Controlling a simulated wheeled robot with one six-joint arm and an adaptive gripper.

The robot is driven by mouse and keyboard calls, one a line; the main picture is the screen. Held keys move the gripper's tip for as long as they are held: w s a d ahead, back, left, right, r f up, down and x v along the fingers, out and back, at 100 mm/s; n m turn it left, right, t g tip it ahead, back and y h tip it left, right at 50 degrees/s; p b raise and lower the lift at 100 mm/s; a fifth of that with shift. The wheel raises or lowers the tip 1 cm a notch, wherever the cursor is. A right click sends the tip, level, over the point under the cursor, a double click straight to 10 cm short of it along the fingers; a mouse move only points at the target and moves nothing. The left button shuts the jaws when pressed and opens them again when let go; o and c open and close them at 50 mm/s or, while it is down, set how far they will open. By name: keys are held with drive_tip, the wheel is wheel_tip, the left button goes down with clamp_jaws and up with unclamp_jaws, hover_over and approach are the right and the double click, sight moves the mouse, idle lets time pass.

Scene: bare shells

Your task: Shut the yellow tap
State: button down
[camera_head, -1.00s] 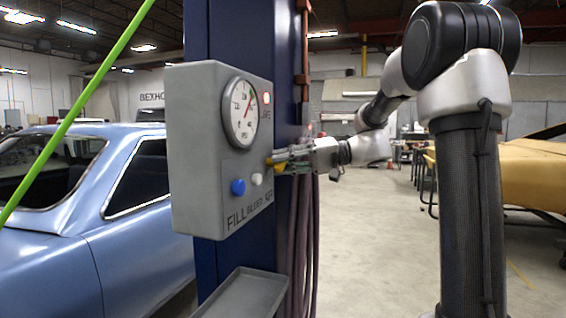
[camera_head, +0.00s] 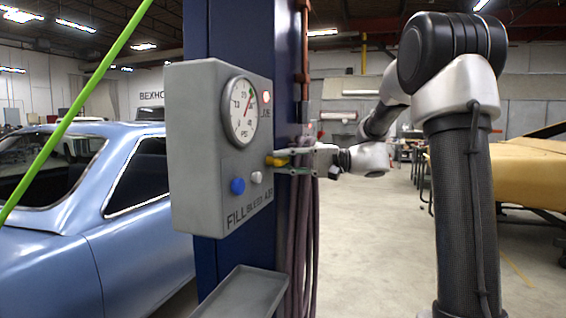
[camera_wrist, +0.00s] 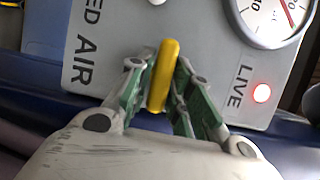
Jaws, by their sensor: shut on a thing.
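The yellow tap (camera_head: 274,161) sits on the right side of the grey panel's front, beside the word AIR. In the wrist view its yellow handle (camera_wrist: 163,75) is a long bar, nearly upright in the picture and leaning slightly right at the top. My gripper (camera_wrist: 159,85) is shut on the handle, with a green-padded finger on each side. In the head view my gripper (camera_head: 280,163) reaches the tap from the right. The tap's stem is hidden behind the handle.
The grey panel (camera_head: 200,150) carries a pressure gauge (camera_head: 242,111), a red lit LIVE lamp (camera_head: 266,97), a blue knob (camera_head: 237,186) and a white knob (camera_head: 256,177). Dark hoses (camera_head: 303,230) hang just below my gripper. A grey tray (camera_head: 243,293) juts out below.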

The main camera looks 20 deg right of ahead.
drive_tip(key=c, duration=1.3)
unclamp_jaws()
drive_tip(key=v, duration=1.2)
drive_tip(key=shift+w+f, duration=0.1)
drive_tip(key=shift+f, duration=0.05)
